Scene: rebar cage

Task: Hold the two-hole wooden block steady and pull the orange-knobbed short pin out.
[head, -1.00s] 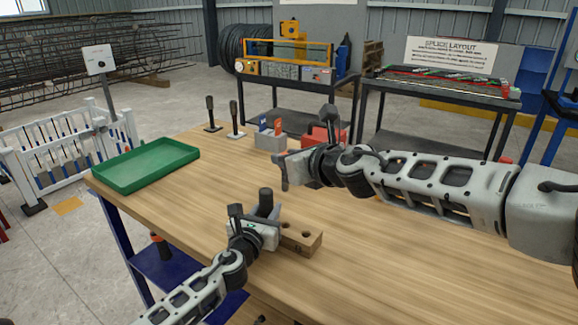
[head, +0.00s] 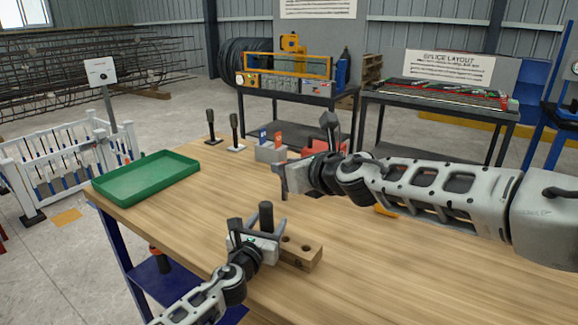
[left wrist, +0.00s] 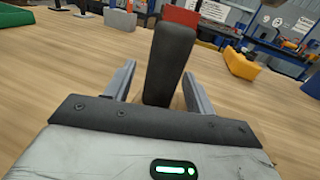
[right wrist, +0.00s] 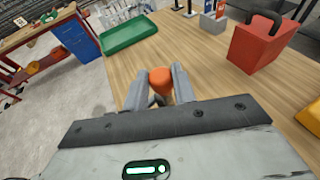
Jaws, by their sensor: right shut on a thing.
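The two-hole wooden block (head: 302,253) lies on the bench, its two holes showing. A dark upright post (head: 266,217) stands at its left end. My left gripper (head: 262,241) is around this post; in the left wrist view the post (left wrist: 168,62) stands between spread fingers, with a gap at the left one. My right gripper (head: 282,180) is above the bench, beyond the block. In the right wrist view it is shut on the orange-knobbed short pin (right wrist: 161,77), the orange knob between the fingertips. The pin's lower part is mostly hidden.
A green tray (head: 147,178) lies at the left of the bench. A yellow thing (left wrist: 245,66) lies to the right. The bench's front right is clear.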

